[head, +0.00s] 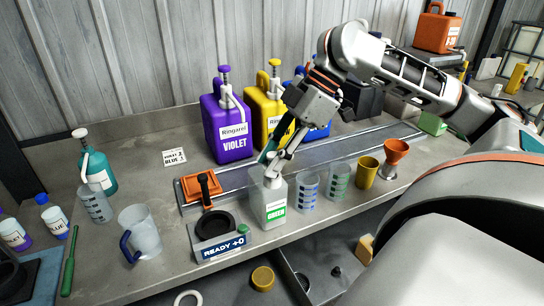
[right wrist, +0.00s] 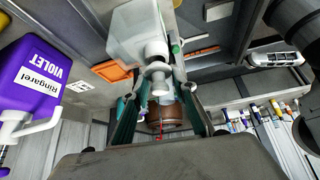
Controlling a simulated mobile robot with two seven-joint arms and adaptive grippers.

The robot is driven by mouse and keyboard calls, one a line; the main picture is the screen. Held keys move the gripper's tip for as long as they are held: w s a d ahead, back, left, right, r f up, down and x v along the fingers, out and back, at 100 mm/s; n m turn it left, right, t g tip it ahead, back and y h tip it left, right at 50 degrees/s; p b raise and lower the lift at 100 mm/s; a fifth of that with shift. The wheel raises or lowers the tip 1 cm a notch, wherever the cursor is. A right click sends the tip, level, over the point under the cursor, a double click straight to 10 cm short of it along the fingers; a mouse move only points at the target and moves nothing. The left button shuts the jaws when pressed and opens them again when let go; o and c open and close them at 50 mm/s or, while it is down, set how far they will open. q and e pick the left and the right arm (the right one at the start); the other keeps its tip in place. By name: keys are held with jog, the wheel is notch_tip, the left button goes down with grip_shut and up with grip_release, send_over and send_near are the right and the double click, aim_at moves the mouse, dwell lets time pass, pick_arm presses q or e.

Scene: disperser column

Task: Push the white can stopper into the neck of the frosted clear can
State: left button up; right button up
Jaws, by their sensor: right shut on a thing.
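The frosted clear can (head: 273,210) with a green GREEN label stands upright near the front edge of the bench. It also shows at the top of the right wrist view (right wrist: 137,32), its neck towards my fingers. My right gripper (head: 276,162) is above the can, its fingers reaching down to the neck. In the right wrist view my right gripper (right wrist: 158,72) is shut on the white stopper (right wrist: 160,87), which lines up with the neck. The fingers hide the meeting of stopper and neck, so I cannot tell how deep it sits. My left gripper is not in view.
Violet (head: 228,132) and yellow (head: 268,112) jugs stand behind.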

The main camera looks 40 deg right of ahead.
jog(key=shift+f, duration=0.8)
dwell(1.1)
jog(key=shift+f+p, duration=0.15)
jog(key=shift+p, duration=0.2)
dwell(0.7)
jog(key=o, duration=1.3)
